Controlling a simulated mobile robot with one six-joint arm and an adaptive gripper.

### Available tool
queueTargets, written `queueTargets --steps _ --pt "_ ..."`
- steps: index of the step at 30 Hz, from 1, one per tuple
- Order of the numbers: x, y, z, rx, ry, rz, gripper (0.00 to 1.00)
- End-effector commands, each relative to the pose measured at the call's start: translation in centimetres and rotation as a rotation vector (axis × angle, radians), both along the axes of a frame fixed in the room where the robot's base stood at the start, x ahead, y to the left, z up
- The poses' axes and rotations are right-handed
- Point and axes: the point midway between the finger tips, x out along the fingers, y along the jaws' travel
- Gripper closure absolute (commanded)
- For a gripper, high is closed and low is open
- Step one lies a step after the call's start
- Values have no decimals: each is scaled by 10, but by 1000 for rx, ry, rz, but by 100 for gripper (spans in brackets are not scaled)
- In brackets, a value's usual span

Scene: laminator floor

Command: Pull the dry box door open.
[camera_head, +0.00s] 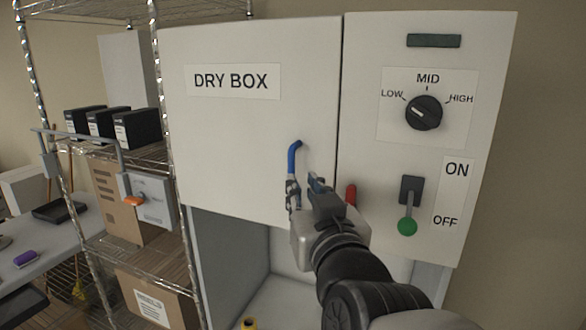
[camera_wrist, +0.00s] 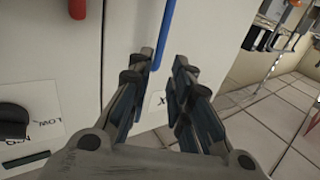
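The dry box door (camera_head: 235,125) is white, carries a DRY BOX label and looks closed, its right edge along the panel seam. A blue handle (camera_head: 294,155) stands upright near the door's lower right; its lower part is hidden by my gripper. My gripper (camera_head: 303,187) is at the handle's lower part, with a finger on either side. In the wrist view the blue handle (camera_wrist: 164,30) runs down between the two fingertips (camera_wrist: 163,65). The fingers are apart, with a visible gap; I cannot tell whether either touches the handle.
A red handle (camera_head: 351,194) sits just right of my gripper. The right panel has a black dial (camera_head: 423,113) and a lever with a green knob (camera_head: 407,226), pointing down near OFF. A wire shelf (camera_head: 128,155) with boxes stands close at the left.

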Motion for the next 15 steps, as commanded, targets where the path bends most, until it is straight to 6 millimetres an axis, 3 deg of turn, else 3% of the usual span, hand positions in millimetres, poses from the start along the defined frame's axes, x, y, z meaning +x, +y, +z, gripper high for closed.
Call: queueTargets --steps 9,15 --pt "64 15 1 -2 4 -1 81" --pt "93 23 1 -1 3 -1 81"
